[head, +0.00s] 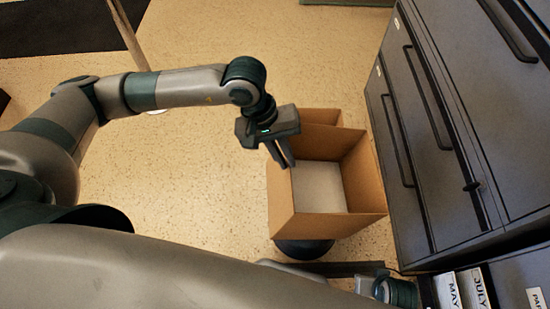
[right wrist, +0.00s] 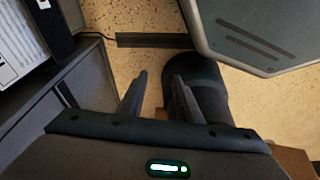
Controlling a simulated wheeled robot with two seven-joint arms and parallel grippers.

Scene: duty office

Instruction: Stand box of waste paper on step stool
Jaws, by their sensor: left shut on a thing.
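The box of waste paper (head: 283,205) is an open brown cardboard box with a pale sheet of paper inside, right of centre in the head view. My left gripper (head: 287,158) is shut on its left wall. A dark rounded thing (head: 303,250), probably the step stool, shows just under the box's near edge; the box hides most of it, and I cannot tell whether they touch. My right gripper (right wrist: 157,95) has its fingers apart with nothing seen between them, near a black cylindrical thing (right wrist: 205,95) in the right wrist view.
A dark drawer cabinet (head: 440,130) stands close to the box's right side. Binders (head: 468,290) with month labels are at the lower right. A thin pole (head: 128,35) and a dark mat (head: 60,28) are at the upper left. The floor left of the box is clear.

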